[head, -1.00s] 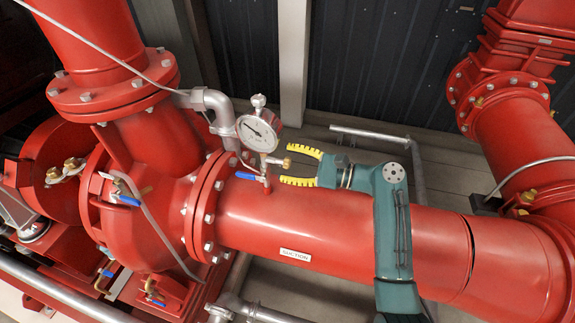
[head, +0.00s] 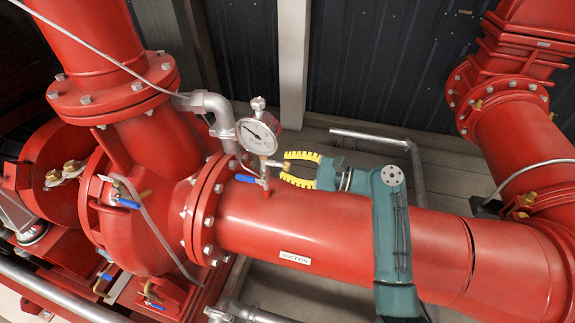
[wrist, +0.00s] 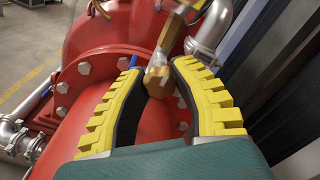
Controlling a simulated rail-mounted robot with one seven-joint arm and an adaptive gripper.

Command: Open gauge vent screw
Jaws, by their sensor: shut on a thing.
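The round pressure gauge (head: 258,137) stands upright above the red suction pipe in the head view. The brass vent screw (wrist: 160,83) sticks out sideways from the fitting below the gauge; its hex head lies between my fingers in the wrist view. My gripper (head: 284,168) comes from the right with its yellow-edged fingers around the screw, and it also shows in the wrist view (wrist: 160,68). The fingers are shut on the screw; the exact contact is partly hidden in the head view. A blue valve lever (head: 247,178) sits just below left of the fitting.
The large red suction pipe (head: 330,227) runs below my gripper. A bolted flange (head: 207,208) and grey elbow pipe (head: 213,108) stand close on the left. A grey pipe (head: 375,139) runs behind my arm. Dark wall panels stand at the back.

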